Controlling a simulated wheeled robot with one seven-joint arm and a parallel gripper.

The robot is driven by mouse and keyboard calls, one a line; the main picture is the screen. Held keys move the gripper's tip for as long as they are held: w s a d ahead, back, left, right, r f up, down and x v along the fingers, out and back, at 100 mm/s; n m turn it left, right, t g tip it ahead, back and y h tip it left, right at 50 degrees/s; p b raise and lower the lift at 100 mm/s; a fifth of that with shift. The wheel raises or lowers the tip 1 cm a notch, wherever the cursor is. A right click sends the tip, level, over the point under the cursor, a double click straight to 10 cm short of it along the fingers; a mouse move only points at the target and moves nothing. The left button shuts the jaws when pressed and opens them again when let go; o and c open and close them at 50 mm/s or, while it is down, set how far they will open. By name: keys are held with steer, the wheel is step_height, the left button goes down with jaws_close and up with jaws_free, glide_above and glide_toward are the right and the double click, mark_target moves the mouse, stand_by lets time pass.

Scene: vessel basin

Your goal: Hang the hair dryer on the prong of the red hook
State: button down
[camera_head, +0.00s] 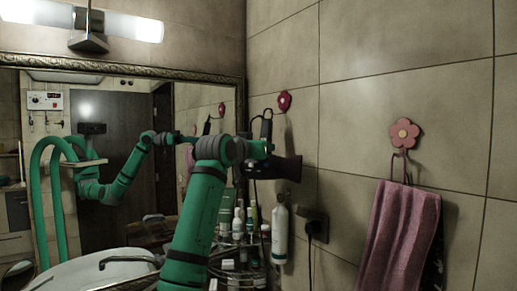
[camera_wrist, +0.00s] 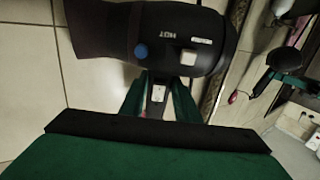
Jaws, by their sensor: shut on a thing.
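The black hair dryer (camera_head: 285,167) is held in the air near the tiled wall, its wide dark end pointing right. In the wrist view its body (camera_wrist: 180,38) fills the top, with a blue button and pale switches. My gripper (camera_head: 262,148) is shut on its handle; the green fingers (camera_wrist: 158,98) lie on both sides of the handle in the wrist view. Thin dark loops (camera_head: 266,122) rise above my gripper, left of and below the flower.
A pink flower hook (camera_head: 404,134) with a pink towel (camera_head: 400,225) hangs to the right. Below the dryer are a white bottle (camera_head: 280,232), a socket with a plug (camera_head: 316,228) and a rack of bottles (camera_head: 240,250). A framed mirror (camera_head: 130,74) covers the left wall, above the basin (camera_head: 95,272).

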steer(key=shift+w+d, duration=0.4)
steer(key=shift+d, duration=0.15)
steer(key=shift+w+d+f, duration=0.25)
steer(key=shift+d+f, duration=0.15)
steer(key=shift+d+f, duration=0.1)
steer(key=shift+f, duration=0.1)
steer(key=c, duration=1.3)
jaws_free()
steer(key=shift+c, duration=0.2)
steer(key=shift+o, duration=0.3)
